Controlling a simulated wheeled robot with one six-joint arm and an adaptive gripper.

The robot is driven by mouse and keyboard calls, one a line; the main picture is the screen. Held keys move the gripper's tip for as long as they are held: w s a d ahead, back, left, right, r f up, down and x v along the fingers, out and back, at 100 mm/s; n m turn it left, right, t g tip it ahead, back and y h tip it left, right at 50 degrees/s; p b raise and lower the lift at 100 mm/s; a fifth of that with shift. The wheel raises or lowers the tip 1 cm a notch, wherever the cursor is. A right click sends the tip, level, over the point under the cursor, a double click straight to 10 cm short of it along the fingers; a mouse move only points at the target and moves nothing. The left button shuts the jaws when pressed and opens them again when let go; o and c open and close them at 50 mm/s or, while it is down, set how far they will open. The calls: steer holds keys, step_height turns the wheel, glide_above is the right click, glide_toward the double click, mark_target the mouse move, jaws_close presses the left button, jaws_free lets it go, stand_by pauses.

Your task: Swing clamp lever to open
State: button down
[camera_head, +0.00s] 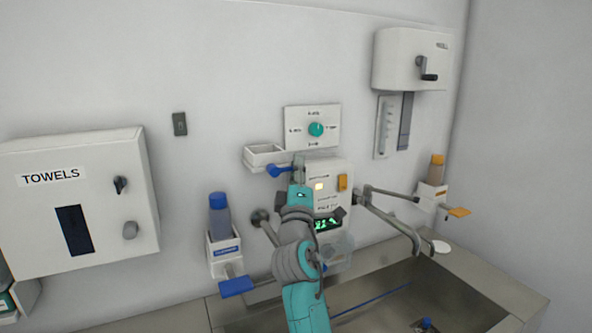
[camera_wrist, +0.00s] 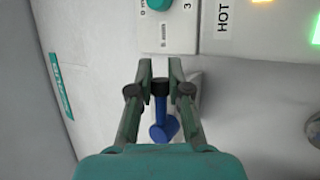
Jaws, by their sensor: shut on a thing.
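The blue clamp lever (camera_head: 277,171) is on the wall unit, just below the small white tray. In the wrist view the blue lever (camera_wrist: 165,128) has a rounded end towards my palm and a black hub (camera_wrist: 160,87) at its other end. My gripper (camera_head: 299,163) reaches up to it, and its fingers (camera_wrist: 160,80) stand on both sides of the black hub, closed on the lever at that end. My fingers partly hide the hub in the head view.
A white panel (camera_head: 334,168) with lit displays is right of my gripper. A dial plate (camera_head: 313,112) with a teal knob is above. A tap (camera_head: 392,211) and steel sink (camera_head: 385,296) are lower right. A soap bottle (camera_head: 219,215) and towel box (camera_head: 105,212) stand left.

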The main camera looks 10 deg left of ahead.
steer(key=shift+r, duration=0.1)
steer(key=c, duration=1.1)
jaws_free()
steer(key=v, duration=1.2)
steer(key=shift+a, duration=0.15)
